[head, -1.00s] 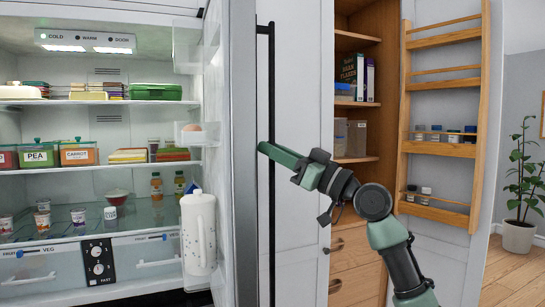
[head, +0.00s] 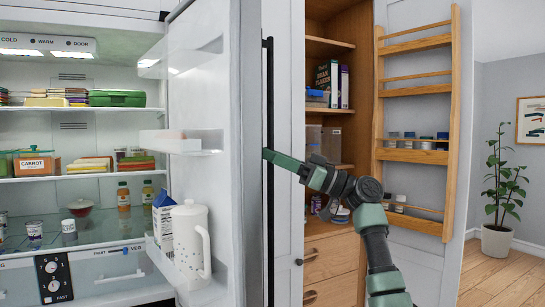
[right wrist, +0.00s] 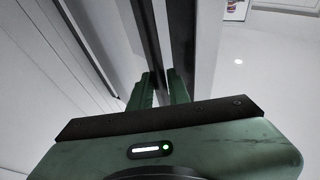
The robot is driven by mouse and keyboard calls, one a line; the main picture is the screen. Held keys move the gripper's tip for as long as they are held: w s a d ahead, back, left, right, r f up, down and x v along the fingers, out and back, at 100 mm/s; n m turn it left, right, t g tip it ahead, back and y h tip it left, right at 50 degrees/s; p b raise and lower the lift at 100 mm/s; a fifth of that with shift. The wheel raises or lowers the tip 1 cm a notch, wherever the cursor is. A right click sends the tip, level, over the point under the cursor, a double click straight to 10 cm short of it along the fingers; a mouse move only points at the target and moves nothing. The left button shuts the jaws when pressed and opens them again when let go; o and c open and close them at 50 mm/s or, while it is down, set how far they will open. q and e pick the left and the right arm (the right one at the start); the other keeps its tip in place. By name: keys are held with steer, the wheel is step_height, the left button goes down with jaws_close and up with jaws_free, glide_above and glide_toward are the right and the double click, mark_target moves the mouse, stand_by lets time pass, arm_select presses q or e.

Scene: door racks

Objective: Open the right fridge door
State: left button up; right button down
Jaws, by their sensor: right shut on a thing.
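The right fridge door (head: 208,90) stands open, with its inner shelves facing left and its edge towards me. Its long black vertical bar handle (head: 268,90) is on the door's outer side. My right gripper (head: 269,155) is shut on this handle at about mid-height. In the right wrist view the two green fingers (right wrist: 162,88) stand on either side of the dark bar (right wrist: 148,40); the exact contact is hard to see. My left gripper is not in view.
The lit fridge inside (head: 90,130) holds boxes and jars. A white jug (head: 191,243) and a carton (head: 163,215) stand in the door's bottom bin. Right of the handle is an open wooden cupboard (head: 328,125) with a rack door (head: 413,90). A potted plant (head: 496,240) stands far right.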

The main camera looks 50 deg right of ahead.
mark_target(268, 69)
stand_by(0.3)
steer(key=c, duration=1.7)
jaws_free()
steer(key=o, duration=0.3)
steer(key=shift+w+a, duration=0.1)
steer(key=shift+w, duration=0.05)
steer(key=r+p, duration=0.2)
steer(key=r, duration=0.8)
steer(key=r+p, duration=0.2)
steer(key=r, duration=0.8)
steer(key=shift+w+a+p, duration=0.15)
steer(key=shift+w+p, duration=0.05)
steer(key=shift+p, duration=0.2)
